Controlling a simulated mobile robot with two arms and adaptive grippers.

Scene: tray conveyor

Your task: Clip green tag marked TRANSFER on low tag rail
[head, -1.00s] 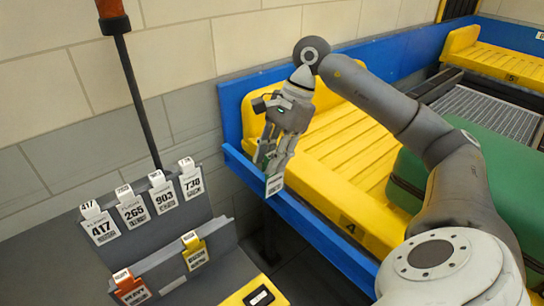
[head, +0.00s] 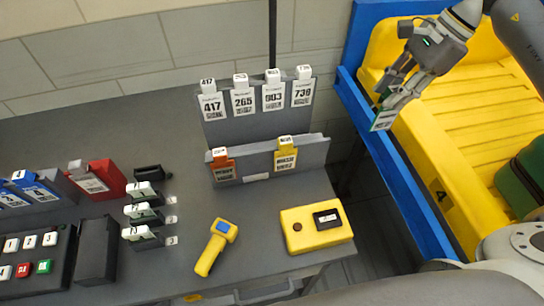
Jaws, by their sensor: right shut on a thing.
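My right gripper (head: 392,97) is shut on a small tag (head: 384,120) with a white face and a green edge. It holds the tag near the blue side rail of the conveyor, to the right of the tag stand. The tag's print is too small to read. The low tag rail (head: 255,177) is the front, lower grey rail of the stand. An orange tag (head: 223,167) hangs at its left and a yellow tag (head: 286,156) toward its right, with bare rail between them. My left gripper is not in view.
The higher rail behind carries white tags 417 (head: 211,104), 265, 903 and 730. A yellow scanner (head: 214,248) and a yellow box (head: 316,229) lie in front on the grey table. Red and blue holders (head: 98,180) stand left. A yellow tray (head: 460,110) sits on the conveyor.

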